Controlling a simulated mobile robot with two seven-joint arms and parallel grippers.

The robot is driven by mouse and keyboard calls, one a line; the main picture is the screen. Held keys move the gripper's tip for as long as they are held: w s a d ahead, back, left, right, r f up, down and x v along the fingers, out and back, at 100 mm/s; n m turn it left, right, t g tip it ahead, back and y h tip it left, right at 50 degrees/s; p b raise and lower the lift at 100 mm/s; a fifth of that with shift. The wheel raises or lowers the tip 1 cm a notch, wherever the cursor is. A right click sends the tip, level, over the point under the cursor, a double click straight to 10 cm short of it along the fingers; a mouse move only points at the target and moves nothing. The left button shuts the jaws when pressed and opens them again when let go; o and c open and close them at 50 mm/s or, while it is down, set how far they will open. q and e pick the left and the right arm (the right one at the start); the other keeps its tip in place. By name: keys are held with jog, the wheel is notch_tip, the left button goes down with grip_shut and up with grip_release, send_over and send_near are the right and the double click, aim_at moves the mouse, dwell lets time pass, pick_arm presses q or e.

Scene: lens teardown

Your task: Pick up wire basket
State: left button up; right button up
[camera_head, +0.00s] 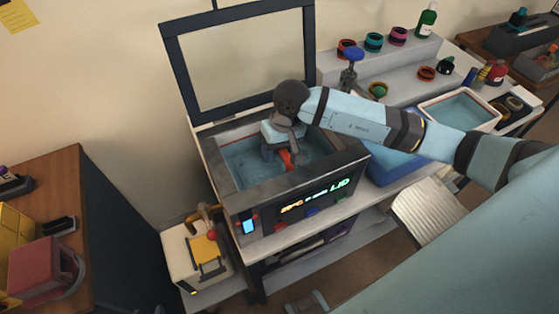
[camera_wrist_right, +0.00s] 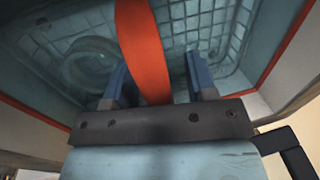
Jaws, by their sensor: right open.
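The wire basket shows in the right wrist view, its mesh wall (camera_wrist_right: 240,35) and slotted floor inside the pale blue tank. Its wide red-orange handle (camera_wrist_right: 145,50) rises between the two blue fingers of my right gripper (camera_wrist_right: 157,75). The gripper is open, with a finger on each side of the handle and a gap on the right side. A ring-shaped part (camera_wrist_right: 90,65) lies in the basket. In the head view my right gripper (camera_head: 284,150) reaches down into the tank, over the red handle (camera_head: 287,161). The arm hides part of the basket. My left gripper is not seen.
The cleaner (camera_head: 245,204) has a raised framed lid (camera_head: 243,60) behind the arm and a rim around the tank. To the right are a blue tub (camera_head: 393,165), a white-rimmed tray (camera_head: 490,125) and a shelf with coloured rings (camera_head: 373,41). A yellow-topped device (camera_head: 205,250) stands front left.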

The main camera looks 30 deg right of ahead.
jog(key=shift+c, duration=0.4)
grip_shut()
